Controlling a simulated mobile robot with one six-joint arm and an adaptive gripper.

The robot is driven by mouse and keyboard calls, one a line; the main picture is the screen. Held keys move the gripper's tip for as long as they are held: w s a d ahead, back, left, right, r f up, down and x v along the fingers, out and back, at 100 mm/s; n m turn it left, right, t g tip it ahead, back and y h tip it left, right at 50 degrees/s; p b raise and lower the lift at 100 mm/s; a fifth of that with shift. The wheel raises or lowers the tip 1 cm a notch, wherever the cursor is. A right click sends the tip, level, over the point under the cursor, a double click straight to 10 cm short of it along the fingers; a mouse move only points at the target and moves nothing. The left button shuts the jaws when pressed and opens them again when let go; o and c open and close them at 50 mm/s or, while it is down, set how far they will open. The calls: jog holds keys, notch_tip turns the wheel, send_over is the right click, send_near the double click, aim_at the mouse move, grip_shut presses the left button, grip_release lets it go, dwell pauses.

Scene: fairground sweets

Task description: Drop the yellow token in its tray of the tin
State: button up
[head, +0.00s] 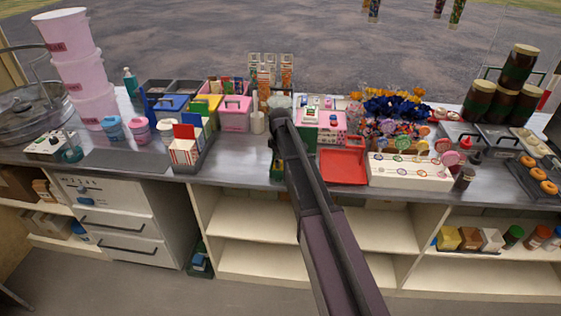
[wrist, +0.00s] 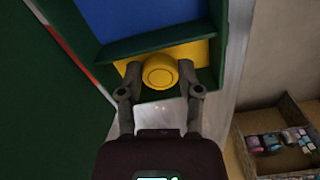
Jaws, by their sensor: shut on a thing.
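The yellow token (wrist: 160,75) is a round, thick disc with a ring on its face. My gripper (wrist: 161,84) is shut on it, one finger on each side. The green tin (wrist: 150,42) lies beyond it in the wrist view, with a blue-floored tray (wrist: 140,14) and, nearer, a yellow-floored tray (wrist: 196,50). The token appears over the yellow tray; I cannot tell its height or whether it touches the floor. In the head view my arm hides the gripper and token, and most of the tin (head: 277,171) near the counter's front edge.
A red tray (head: 343,167) and a white lollipop stand (head: 410,176) are right of my arm. A striped popcorn box (head: 185,152) stands to its left. Colored boxes, such as a pink one (head: 236,114), sit behind. The counter (head: 232,162) has bare room left of the tin.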

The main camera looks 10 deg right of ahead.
jog(key=shift+f, duration=0.25)
jog(key=o, duration=0.9)
jog(key=shift+r, duration=0.15)
notch_tip(320, 180, up, 9)
jog(key=p, duration=0.8)
jog(key=shift+p, duration=0.35)
